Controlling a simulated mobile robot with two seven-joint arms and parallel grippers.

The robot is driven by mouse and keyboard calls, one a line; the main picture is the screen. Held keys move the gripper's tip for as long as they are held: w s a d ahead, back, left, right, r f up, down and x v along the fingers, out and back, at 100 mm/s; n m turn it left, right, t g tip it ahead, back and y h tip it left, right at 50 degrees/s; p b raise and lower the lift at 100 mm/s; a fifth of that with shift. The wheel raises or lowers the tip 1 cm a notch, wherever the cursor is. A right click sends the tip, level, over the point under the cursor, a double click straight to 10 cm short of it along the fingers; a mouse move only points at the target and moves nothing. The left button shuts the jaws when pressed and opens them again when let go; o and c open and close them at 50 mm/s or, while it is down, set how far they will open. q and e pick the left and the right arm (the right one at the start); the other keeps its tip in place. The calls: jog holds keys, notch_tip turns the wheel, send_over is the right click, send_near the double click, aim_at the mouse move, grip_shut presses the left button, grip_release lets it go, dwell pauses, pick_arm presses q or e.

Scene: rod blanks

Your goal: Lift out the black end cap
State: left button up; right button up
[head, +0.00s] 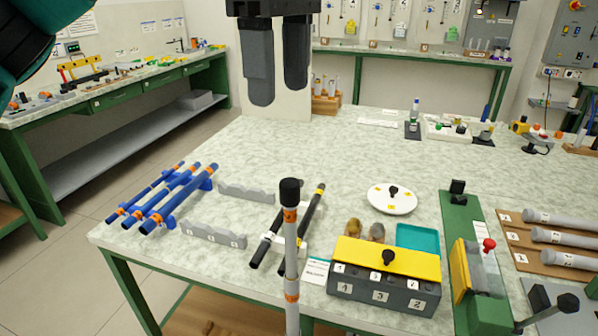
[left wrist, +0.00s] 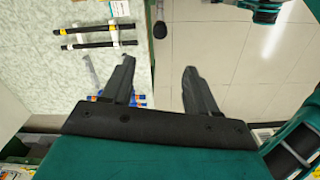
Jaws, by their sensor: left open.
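The black end cap (head: 290,191) sits on top of an upright grey rod (head: 291,262) with orange bands, at the front edge of the table. In the left wrist view a round black top that looks like the end cap (left wrist: 160,30) shows beside the table edge, against the floor. My left gripper (head: 277,97) hangs at the top of the head view, fingers pointing down, open and empty, apart from the cap. Its two fingers (left wrist: 157,85) are spread in the left wrist view. The rod's lower end is out of frame. My right gripper is not in view.
Blue rods (head: 163,203) lie at the left on the table (head: 130,238). Black rods (head: 314,208) lie on white supports just behind the upright rod. A numbered box with a yellow lid (head: 353,252), a white disc (head: 391,208) and a green fixture (head: 452,222) stand to the right.

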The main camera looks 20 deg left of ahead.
pick_arm(q)
notch_tip(320, 180, down, 7)
jog(key=shift+s+r+b, duration=0.1)
jog(key=shift+s+b, duration=0.05)
jog(key=shift+b, duration=0.6)
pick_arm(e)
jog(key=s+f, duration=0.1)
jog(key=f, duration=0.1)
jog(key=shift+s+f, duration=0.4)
pick_arm(q)
jog(key=f, duration=0.5)
jog(key=shift+d, duration=0.4)
jog(key=shift+f, duration=0.45)
jog(key=c, duration=0.9)
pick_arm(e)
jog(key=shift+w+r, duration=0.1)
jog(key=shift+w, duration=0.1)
pick_arm(q)
notch_tip(320, 180, up, 10)
jog(key=p, duration=0.1)
notch_tip(320, 180, up, 10)
jog(key=p, duration=0.4)
send_over(289, 182)
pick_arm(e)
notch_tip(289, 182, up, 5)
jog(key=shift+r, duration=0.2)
